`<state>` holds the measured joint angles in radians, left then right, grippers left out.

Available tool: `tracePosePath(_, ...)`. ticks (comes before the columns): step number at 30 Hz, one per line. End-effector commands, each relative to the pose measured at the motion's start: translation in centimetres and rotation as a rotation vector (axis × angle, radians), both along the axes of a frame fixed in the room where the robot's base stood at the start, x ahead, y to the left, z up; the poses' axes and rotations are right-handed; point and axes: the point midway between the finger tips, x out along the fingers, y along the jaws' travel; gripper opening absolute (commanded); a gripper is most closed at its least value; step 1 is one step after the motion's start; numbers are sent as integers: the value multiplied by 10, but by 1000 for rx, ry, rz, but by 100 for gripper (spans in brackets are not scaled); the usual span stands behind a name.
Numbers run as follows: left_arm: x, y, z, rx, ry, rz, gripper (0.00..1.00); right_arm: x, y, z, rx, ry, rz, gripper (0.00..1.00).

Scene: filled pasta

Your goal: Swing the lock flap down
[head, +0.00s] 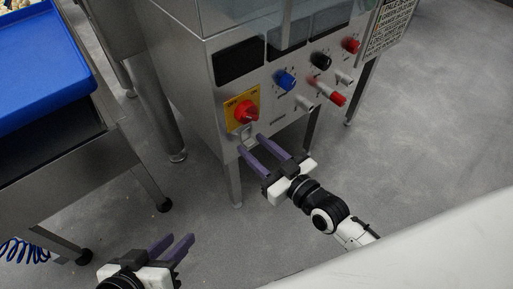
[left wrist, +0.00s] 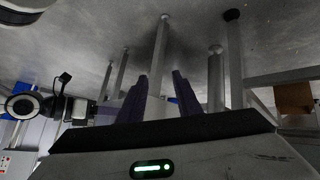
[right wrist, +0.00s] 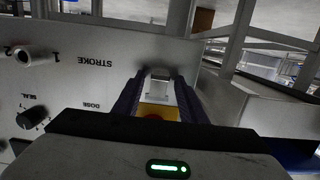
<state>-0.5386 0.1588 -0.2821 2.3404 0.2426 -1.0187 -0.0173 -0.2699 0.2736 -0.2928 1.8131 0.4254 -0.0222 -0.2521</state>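The red rotary switch (head: 245,112) sits on a yellow plate (head: 231,104) on the machine's front panel. A small metal lock flap (head: 247,132) shows just below it; in the right wrist view the flap (right wrist: 158,84) appears between my finger tips, with the yellow plate (right wrist: 158,111) nearer the camera. My right gripper (head: 254,145) is open and empty, its purple fingers pointing at the panel's lower left corner. I cannot tell whether they touch the flap. My left gripper (head: 176,242) is open and empty, low over the floor, away from the machine.
The panel also carries a blue knob (head: 286,80), a black knob (head: 320,60), a red knob (head: 351,45) and a red-tipped lever (head: 332,97). A blue tray (head: 48,75) lies on a metal table at left. The grey floor (head: 440,120) is clear at right.

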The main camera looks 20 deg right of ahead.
Motion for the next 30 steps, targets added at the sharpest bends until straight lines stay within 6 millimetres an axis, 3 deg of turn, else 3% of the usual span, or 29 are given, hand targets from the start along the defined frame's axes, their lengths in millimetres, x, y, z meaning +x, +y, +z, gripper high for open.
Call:
tracePosePath(11, 0, 1, 2, 3, 0, 1, 31, -4, -1, 1, -1, 2, 0, 42)
tracePosePath(24, -8, 16, -10, 74, 49, 18, 31, -76, -27, 11, -2, 4, 2, 42)
tracePosePath(30, -8, 18, -7, 64, 29, 40, 31, -94, -34, 13, -1, 2, 1, 42)
